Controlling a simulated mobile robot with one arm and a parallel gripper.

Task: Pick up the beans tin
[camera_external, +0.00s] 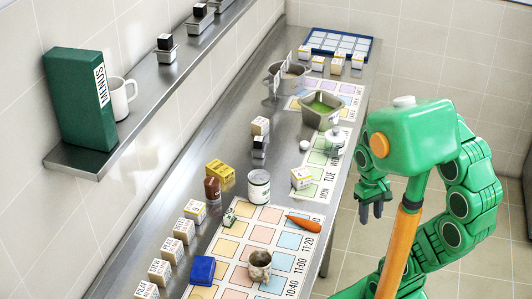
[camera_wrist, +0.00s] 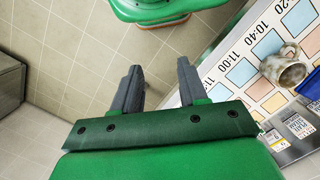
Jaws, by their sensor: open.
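A white-labelled tin (camera_external: 259,187) with a metal rim stands upright on the steel counter, at the back edge of the printed time chart. It appears to be the beans tin, though its lettering is too small to read surely. My gripper (camera_external: 374,207) hangs beyond the counter's right edge, well apart from the tin. The tin is not visible in the wrist view.
A carrot (camera_external: 303,223) and a grey patterned vessel (camera_external: 259,265) sit on the time chart (camera_external: 236,276). A brown bottle (camera_external: 212,188) and yellow box (camera_external: 220,171) stand left of the tin, a small carton (camera_external: 301,178) right.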

